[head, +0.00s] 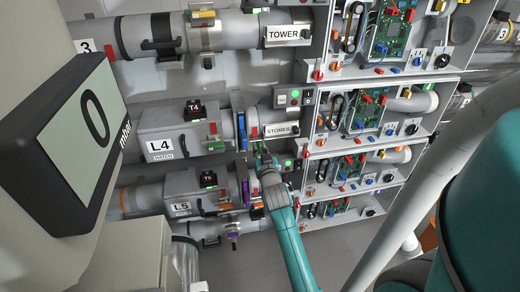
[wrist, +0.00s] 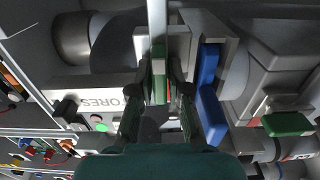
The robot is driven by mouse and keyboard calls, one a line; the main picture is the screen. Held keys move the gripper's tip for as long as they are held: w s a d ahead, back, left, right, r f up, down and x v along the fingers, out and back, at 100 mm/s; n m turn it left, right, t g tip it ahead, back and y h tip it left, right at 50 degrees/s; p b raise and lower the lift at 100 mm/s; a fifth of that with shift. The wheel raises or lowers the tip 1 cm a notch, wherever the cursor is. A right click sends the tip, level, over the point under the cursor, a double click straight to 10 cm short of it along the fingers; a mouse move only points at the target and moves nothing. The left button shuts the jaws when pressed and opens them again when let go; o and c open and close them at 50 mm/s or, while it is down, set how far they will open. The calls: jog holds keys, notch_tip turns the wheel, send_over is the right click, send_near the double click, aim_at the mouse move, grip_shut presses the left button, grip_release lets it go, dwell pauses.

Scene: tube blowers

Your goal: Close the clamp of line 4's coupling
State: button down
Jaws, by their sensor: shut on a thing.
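Line 4's pipe runs from the grey hatch box marked L4 (head: 160,146) to the STORES sign (head: 282,129). The coupling sits between them, with a blue part (head: 241,132) and a pale metal clamp band beside it. In the wrist view the blue part (wrist: 208,85) stands just right of my fingers. My gripper (head: 258,152) is at the coupling, by the clamp. In the wrist view my gripper (wrist: 160,92) has its fingertips on either side of the clamp's green lever (wrist: 159,68), shut on it. A thin red strip shows beside the lever. My fingers partly hide the clamp.
Line 5's hatch box (head: 192,189) and its coupling lie close below. The TOWER line (head: 288,34) runs above. Open cabinets with circuit boards (head: 362,108) stand at right. A small control box with a green light (head: 294,97) is next to the clamp.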

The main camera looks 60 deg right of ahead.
jog(key=shift+m, duration=0.3)
jog(key=m, duration=0.3)
jog(key=shift+m, duration=0.3)
jog(key=m, duration=0.4)
jog(key=shift+s+d+f, duration=0.1)
jog(key=shift+s, duration=0.05)
jog(key=m, duration=0.5)
jog(key=shift+d+f+m, duration=0.1)
jog(key=shift+f+m, duration=0.1)
jog(key=shift+m, duration=2.1)
jog(key=c, duration=1.2)
grip_release()
jog(key=shift+s, duration=0.1)
